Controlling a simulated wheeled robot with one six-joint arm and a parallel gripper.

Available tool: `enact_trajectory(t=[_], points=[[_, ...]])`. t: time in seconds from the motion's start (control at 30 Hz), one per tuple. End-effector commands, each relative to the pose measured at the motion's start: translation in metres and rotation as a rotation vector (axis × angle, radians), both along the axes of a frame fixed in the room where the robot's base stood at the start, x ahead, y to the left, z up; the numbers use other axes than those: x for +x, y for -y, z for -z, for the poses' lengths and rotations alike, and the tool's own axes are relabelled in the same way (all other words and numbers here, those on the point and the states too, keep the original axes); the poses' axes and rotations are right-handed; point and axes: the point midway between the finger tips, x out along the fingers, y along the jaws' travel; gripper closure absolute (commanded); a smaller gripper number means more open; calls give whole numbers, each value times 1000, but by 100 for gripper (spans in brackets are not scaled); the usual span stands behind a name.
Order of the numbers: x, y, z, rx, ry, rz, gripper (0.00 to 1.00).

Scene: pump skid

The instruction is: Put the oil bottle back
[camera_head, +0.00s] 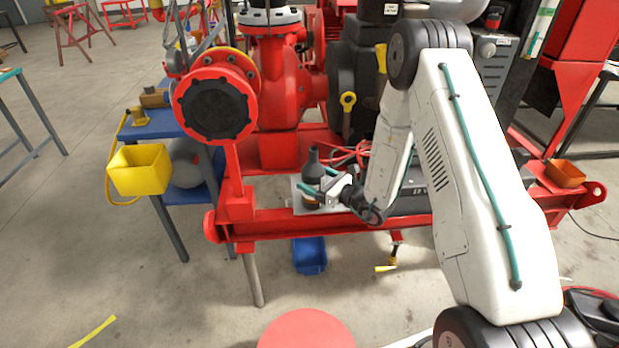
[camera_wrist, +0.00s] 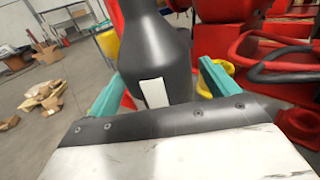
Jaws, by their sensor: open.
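The dark grey oil bottle (camera_head: 312,158) stands upright on a light grey plate (camera_head: 297,203) at the front of the red skid frame. It has a narrow neck, and an orange-brown band shows near its base. My gripper (camera_head: 315,181) reaches it from the right, with its teal fingers open around the bottle. In the wrist view the bottle (camera_wrist: 155,45) rises between the two spread fingers of my gripper (camera_wrist: 160,83), and a white label shows on it. Its lower part is hidden behind the gripper body there. I cannot tell whether a finger touches it.
A red pump (camera_head: 285,90) with a large flange stands behind. A blue side table (camera_head: 165,123) and a yellow bucket (camera_head: 140,170) are at the left. A blue bin (camera_head: 310,256) is below the frame. An orange tray (camera_head: 565,173) sits at the right end.

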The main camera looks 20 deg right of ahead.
Motion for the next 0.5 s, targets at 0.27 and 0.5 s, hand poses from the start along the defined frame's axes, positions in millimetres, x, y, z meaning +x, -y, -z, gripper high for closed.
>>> enact_trajectory(t=[0.27, 0.5], points=[[-49, 37, 0, 0, -3, 3, 14], [-75, 55, 0, 0, -1, 2, 14]])
